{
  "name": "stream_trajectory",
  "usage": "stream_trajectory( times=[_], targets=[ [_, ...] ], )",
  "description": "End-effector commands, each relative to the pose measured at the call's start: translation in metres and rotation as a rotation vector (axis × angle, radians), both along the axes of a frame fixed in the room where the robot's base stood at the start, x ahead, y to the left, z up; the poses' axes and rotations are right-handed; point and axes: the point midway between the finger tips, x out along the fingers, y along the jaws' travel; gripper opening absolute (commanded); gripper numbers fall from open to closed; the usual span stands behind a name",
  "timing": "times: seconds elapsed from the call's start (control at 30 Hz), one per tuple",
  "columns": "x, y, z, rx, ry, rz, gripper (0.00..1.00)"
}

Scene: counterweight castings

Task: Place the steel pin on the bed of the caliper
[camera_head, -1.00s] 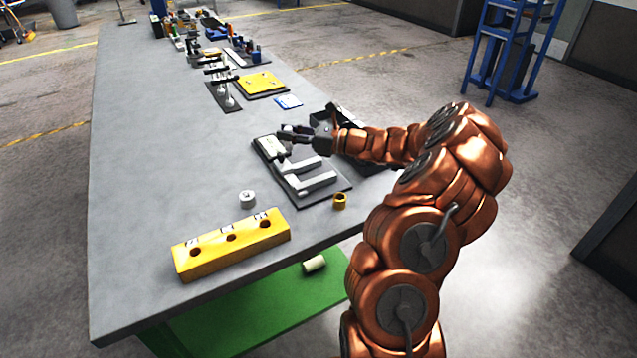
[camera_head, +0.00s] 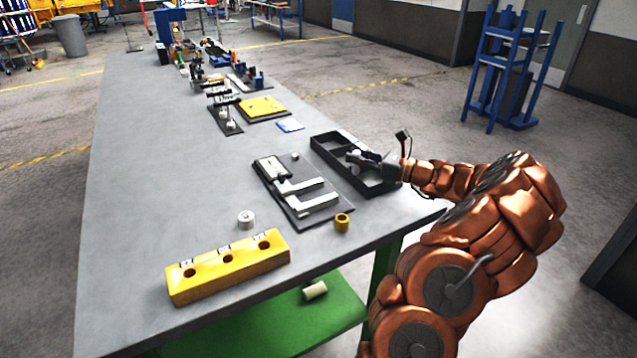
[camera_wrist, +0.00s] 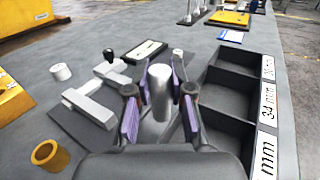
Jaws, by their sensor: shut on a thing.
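The caliper (camera_head: 312,203) lies on a dark base plate on the grey bench, its two light jaws pointing right and its display (camera_head: 272,168) at the far end. In the wrist view the caliper (camera_wrist: 88,108) is left of my gripper. My gripper (camera_wrist: 160,82) is shut on a steel pin (camera_wrist: 159,92), a grey cylinder held roughly upright between purple-padded fingers. The pin's lower end is hard to make out. In the head view my gripper (camera_head: 360,158) is at the dark compartment tray, right of the caliper, and the pin is not clear there.
The dark tray (camera_head: 322,152) has several compartments and size labels, one reading 34 mm (camera_wrist: 268,108). A small pale cylinder (camera_head: 295,156) stands beyond the caliper. A brass ring (camera_head: 342,223), a white cylinder (camera_head: 246,220) and a yellow block with holes (camera_head: 228,266) stand nearer.

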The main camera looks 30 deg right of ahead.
Motion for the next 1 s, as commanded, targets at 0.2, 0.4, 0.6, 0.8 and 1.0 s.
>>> stream_trajectory(
  times=[0.2,0.4,0.6,0.8,1.0],
  targets=[
    [0.005,0.036,-0.001,0.003,-0.001,0.002,0.0],
    [0.01,0.071,-0.004,0.002,0.0,0.002,0.0],
    [0.015,0.101,-0.007,0.001,-0.003,0.0,0.0],
    [0.017,0.114,-0.011,0.0,0.001,0.001,0.0],
    [0.017,0.113,-0.028,0.002,0.004,-0.001,0.0]
  ],
)
